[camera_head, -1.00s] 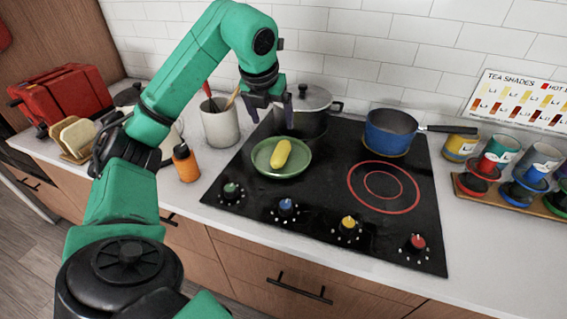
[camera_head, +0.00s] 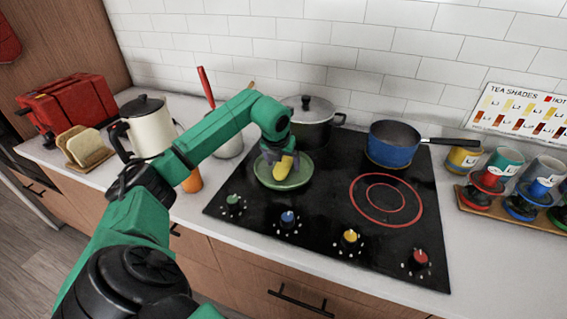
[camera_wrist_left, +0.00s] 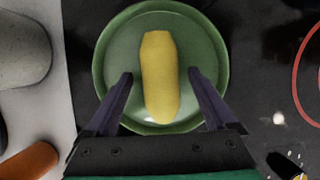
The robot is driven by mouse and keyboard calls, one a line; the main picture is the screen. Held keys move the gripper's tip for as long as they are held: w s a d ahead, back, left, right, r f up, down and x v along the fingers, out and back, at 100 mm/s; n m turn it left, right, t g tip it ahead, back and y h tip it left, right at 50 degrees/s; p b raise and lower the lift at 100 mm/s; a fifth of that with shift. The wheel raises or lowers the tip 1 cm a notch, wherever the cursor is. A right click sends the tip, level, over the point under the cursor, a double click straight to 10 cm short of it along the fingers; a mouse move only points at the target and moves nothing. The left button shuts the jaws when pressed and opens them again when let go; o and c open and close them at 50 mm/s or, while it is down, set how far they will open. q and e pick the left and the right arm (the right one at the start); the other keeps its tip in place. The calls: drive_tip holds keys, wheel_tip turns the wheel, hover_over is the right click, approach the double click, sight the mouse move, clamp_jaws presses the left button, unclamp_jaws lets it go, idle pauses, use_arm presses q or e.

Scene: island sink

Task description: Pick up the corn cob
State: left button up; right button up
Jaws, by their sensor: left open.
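The yellow corn cob (camera_head: 284,167) lies on a green plate (camera_head: 291,183) on the black cooktop. My left gripper (camera_head: 281,159) is over the plate in the head view and partly covers the cob. In the left wrist view, the cob (camera_wrist_left: 160,77) lies lengthwise on the plate (camera_wrist_left: 112,50). The left gripper (camera_wrist_left: 160,76) is open, with one dark finger on each side of the cob and a gap on both sides. I cannot tell how high the fingertips are above the plate. My right gripper is not in view.
A lidded pot (camera_head: 310,128) stands right behind the plate. A blue saucepan (camera_head: 391,143) stands to the right at the back. A utensil crock (camera_head: 229,146), an orange bottle (camera_head: 192,181) and a kettle (camera_head: 150,128) are on the left, near my arm. The front right burner is clear.

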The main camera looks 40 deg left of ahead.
use_arm(q)
drive_tip(key=shift+r, duration=0.1)
clamp_jaws()
